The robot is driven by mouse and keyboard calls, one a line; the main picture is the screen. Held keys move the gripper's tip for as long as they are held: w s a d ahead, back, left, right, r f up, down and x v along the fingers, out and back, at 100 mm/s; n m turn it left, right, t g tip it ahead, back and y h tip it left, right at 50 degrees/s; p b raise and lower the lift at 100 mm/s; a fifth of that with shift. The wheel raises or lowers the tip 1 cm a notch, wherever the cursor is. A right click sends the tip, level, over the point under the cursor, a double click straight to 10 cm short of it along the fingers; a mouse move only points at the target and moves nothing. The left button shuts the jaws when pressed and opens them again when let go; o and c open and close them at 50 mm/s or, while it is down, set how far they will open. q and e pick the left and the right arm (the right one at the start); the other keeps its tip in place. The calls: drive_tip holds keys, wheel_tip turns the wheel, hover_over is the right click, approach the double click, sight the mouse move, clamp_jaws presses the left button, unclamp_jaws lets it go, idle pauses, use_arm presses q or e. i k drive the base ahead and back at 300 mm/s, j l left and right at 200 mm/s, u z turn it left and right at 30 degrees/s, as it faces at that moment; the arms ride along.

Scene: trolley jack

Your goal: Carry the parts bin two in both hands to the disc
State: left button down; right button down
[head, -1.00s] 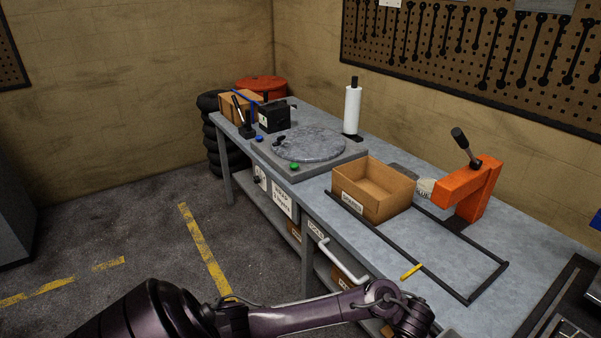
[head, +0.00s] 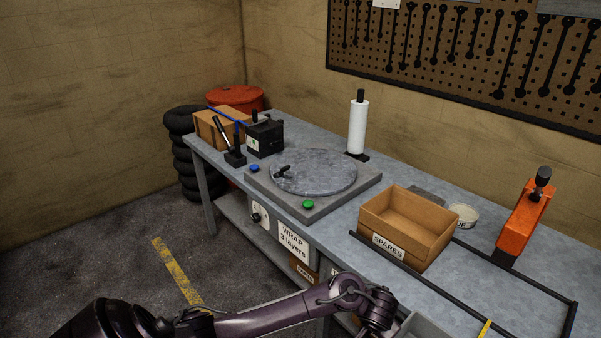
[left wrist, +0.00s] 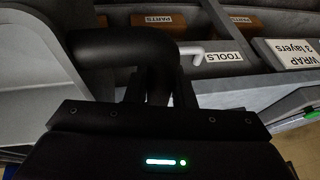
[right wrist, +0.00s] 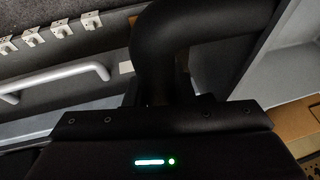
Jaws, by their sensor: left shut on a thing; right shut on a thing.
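A light grey bin (head: 425,328), which I take for parts bin two, shows only its top edge at the bottom of the head view. Its grey wall shows in the left wrist view (left wrist: 22,90) and the right wrist view (right wrist: 296,70). My left gripper (left wrist: 148,92) is shut on a thick black handle (left wrist: 125,48) beside the bin. My right gripper (right wrist: 160,90) is shut on a similar black handle (right wrist: 205,40). Fingertips are mostly hidden by the handles. The round grey disc (head: 315,172) lies on a square plate on the bench, apart from the bin, with a small black knob on it.
A cardboard SPARES box (head: 405,222) stands right of the disc. An orange tool (head: 522,225) stands farther right. Green (head: 308,204) and blue buttons sit on the plate.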

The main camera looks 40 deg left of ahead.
sight(316, 167)
drive_tip(key=j, duration=1.7)
